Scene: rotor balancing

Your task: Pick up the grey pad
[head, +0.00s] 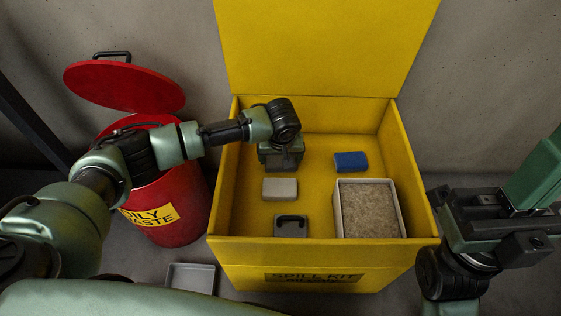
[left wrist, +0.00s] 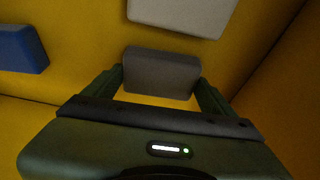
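The dark grey pad (left wrist: 162,73) lies in the yellow box (head: 228,190), between the two fingers of my left gripper in the left wrist view. The fingers stand at its left and right ends, with little visible gap, and appear open around it. In the head view my left gripper (head: 281,164) points down inside the box and mostly hides that pad. A lighter grey pad (head: 280,189) lies just in front of the gripper; it also shows in the left wrist view (left wrist: 185,12). My right gripper (head: 500,205) is outside the box at the right; its fingertips are unclear.
A blue pad (head: 350,161) lies right of the left gripper. A tray of granules (head: 369,209) and a dark grey handled item (head: 291,226) are at the box's front. A red waste bin (head: 185,205) with its lid raised stands left. A grey tray (head: 191,278) is on the floor.

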